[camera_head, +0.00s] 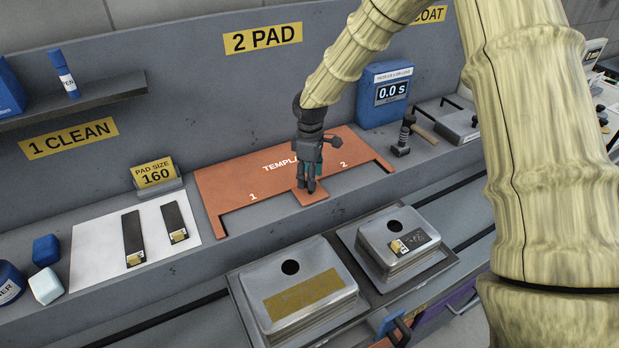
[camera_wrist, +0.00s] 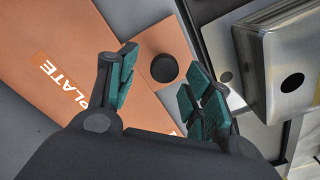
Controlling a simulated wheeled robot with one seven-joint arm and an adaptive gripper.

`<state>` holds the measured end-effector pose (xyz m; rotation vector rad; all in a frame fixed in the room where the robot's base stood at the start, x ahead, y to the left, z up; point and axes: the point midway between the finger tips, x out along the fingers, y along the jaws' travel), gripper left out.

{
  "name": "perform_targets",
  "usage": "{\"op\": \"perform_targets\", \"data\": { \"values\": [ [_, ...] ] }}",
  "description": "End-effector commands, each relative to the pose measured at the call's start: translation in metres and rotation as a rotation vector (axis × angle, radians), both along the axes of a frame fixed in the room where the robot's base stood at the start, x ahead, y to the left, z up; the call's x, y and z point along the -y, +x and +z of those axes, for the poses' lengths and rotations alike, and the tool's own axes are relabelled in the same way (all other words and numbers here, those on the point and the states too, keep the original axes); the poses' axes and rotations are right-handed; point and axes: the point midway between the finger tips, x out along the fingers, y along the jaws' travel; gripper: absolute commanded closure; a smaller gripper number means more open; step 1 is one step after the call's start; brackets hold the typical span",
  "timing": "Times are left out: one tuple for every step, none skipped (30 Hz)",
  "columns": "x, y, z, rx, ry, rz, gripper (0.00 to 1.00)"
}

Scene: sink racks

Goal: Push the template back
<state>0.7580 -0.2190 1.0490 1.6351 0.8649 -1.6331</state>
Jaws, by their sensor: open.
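The template is a flat orange board (camera_head: 235,185) on the grey ledge, marked "TEMPLATE" with "1" and "2" beside its two front cut-outs. A middle tab sticks out toward the front between them. In the wrist view the template (camera_wrist: 105,75) shows with a round black knob (camera_wrist: 164,68) on its tab. My gripper (camera_head: 306,188) points down over the tab. In the wrist view its green-padded fingers (camera_wrist: 158,82) are apart, with the knob showing between and just beyond them. I cannot tell whether a finger touches the knob; in the head view my gripper hides it.
Two metal sinks (camera_head: 292,268) (camera_head: 402,225) stand in front of the ledge. A blue timer (camera_head: 384,120) and a black-headed tool (camera_head: 402,148) are behind and right. A white sheet (camera_head: 90,255) with two dark strips lies left, by the "PAD SIZE 160" sign (camera_head: 156,174).

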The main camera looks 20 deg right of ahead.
Motion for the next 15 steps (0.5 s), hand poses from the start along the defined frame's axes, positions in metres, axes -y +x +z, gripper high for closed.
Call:
{"op": "perform_targets", "data": {
  "values": [
    [0.0,0.001,0.008,0.001,0.0,0.0,0.49],
    [0.0,0.001,0.013,0.001,0.0,0.0,0.49],
    [0.0,0.001,0.02,0.003,0.001,0.0,0.49],
    [-0.001,0.001,0.025,0.003,0.001,0.0,0.49],
    [-0.001,0.001,0.031,0.003,0.001,-0.001,0.49],
    [-0.001,0.001,0.039,0.002,0.001,-0.001,0.49],
    [-0.001,0.001,0.044,0.003,0.001,-0.001,0.49],
    [-0.001,0.001,0.05,0.003,0.001,0.0,0.49],
    [-0.001,0.001,0.057,0.002,0.0,0.001,0.49],
    [-0.001,0.001,0.062,0.002,0.0,0.001,0.49],
    [-0.001,0.001,0.068,0.003,0.001,0.001,0.49],
    [-0.001,0.001,0.074,0.002,0.001,0.001,0.49],
    [-0.001,0.001,0.078,0.001,0.0,0.0,0.49],
    [-0.001,0.001,0.083,0.001,0.0,0.0,0.49],
    [-0.001,0.001,0.088,0.001,0.0,0.0,0.49]
  ]
}}
